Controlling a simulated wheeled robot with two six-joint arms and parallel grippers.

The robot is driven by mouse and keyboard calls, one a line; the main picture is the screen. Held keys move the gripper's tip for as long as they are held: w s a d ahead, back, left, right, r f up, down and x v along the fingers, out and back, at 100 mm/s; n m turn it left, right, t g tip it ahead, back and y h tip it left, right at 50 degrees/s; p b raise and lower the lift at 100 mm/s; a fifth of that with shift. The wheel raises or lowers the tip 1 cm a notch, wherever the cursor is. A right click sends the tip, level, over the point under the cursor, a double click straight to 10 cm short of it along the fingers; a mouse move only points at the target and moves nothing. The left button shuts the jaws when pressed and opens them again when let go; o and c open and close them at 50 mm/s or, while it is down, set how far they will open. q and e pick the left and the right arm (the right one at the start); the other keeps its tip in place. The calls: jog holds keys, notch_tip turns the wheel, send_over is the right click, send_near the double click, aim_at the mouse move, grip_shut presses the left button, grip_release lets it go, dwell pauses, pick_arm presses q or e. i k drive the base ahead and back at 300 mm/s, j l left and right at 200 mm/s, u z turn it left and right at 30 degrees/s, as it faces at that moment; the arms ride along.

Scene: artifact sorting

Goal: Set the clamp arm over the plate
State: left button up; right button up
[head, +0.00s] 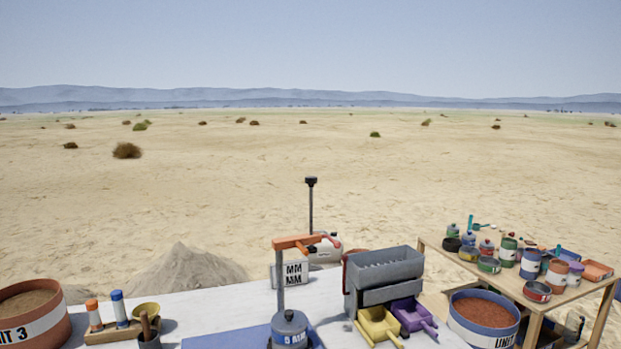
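An orange clamp arm (296,242) sits at the top of an upright grey post (280,277). It points to the right, with a red-orange lever at its right end. A gap separates the arm from this piece. A flat blue base (225,341) lies under it, partly cut off by the bottom edge. I cannot tell which part is the plate. Neither of my grippers is in view.
A grey box unit (384,266) with yellow (378,322) and purple (408,313) scoops stands right of the clamp. Bottles and a mortar (148,341) stand left. Large tubs flank the white table (215,312). A wooden table (450,257) with several jars stands at right.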

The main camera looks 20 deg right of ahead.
aim_at(299, 242)
jog(key=i+l, duration=0.15)
jog(key=l, duration=0.2)
jog(key=i+l, duration=0.15)
jog(key=l, duration=0.2)
jog(key=i+l, duration=0.15)
jog(key=l, duration=0.2)
jog(key=i+l, duration=0.15)
jog(key=l, duration=0.2)
jog(key=i+l, duration=0.15)
jog(key=l, duration=0.2)
jog(key=i+l, duration=0.2)
jog(key=l, duration=0.15)
